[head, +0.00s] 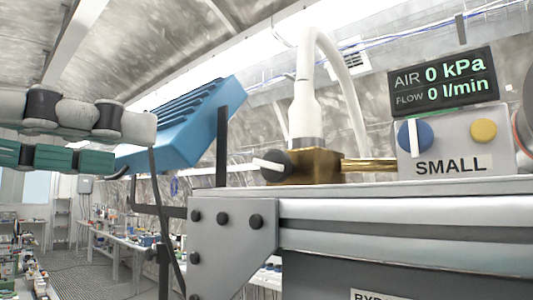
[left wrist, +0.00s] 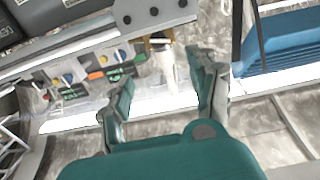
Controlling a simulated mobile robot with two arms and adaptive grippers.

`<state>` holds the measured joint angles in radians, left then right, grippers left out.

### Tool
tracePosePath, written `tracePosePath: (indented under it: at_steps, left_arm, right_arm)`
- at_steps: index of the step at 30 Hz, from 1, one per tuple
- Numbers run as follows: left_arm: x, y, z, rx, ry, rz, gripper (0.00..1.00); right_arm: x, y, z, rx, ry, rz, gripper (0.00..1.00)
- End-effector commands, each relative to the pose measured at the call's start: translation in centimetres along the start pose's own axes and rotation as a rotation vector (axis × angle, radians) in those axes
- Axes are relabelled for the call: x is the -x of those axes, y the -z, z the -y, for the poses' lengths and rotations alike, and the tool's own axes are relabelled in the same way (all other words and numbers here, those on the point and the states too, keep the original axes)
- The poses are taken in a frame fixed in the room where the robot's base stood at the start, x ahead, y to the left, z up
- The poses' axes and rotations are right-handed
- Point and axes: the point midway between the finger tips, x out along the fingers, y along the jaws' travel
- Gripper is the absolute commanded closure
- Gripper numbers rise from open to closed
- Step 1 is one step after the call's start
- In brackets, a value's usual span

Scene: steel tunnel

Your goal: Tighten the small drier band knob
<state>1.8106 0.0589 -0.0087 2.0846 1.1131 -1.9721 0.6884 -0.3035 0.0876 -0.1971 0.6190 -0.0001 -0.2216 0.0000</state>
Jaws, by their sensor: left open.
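The panel marked SMALL (head: 455,145) stands on the bench top at the right of the head view. It carries a blue knob (head: 416,137) with an upright white pointer and a yellow button (head: 483,131). Left of it, a black knob (head: 275,165) with a white pointer sits on a brass block (head: 318,167) under a white hose. I cannot tell which knob is the band knob. My left gripper (head: 133,144) is at the left, apart from both knobs. In the left wrist view its fingers (left wrist: 160,75) are open and empty. My right gripper is not in view.
A blue ribbed box (head: 180,125) on a dark bracket lies between my left gripper and the brass block. A display (head: 443,80) reading 0 kPa and 0 l/min stands above the panel. A steel corner plate (head: 230,235) is below. Cluttered benches line the left background.

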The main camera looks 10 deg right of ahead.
Motion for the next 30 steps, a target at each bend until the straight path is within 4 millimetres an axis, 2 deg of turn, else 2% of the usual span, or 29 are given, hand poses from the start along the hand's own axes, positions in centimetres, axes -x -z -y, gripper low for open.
tracePosePath:
  at_steps: [2, 5, 11, 24, 30]
  left_arm:
    - [0.5, 0.1, -0.9, -0.027, 0.002, -0.002, 0.4]
    - [-0.2, 0.1, -1.0, -0.033, 0.002, 0.001, 0.4]
    - [-3.9, 0.3, -1.0, -0.028, 0.001, 0.003, 0.4]
    - [-13.3, 0.3, -0.9, -0.026, 0.002, 0.002, 0.4]
    - [-15.8, 0.2, -0.8, -0.028, 0.003, 0.001, 0.4]
  right_arm:
    - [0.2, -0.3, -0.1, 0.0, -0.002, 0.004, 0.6]
    - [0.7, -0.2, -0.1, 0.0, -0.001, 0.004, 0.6]
    - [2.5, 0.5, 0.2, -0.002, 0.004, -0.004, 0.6]
    - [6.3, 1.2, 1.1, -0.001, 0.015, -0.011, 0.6]
    - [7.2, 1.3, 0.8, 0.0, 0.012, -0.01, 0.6]
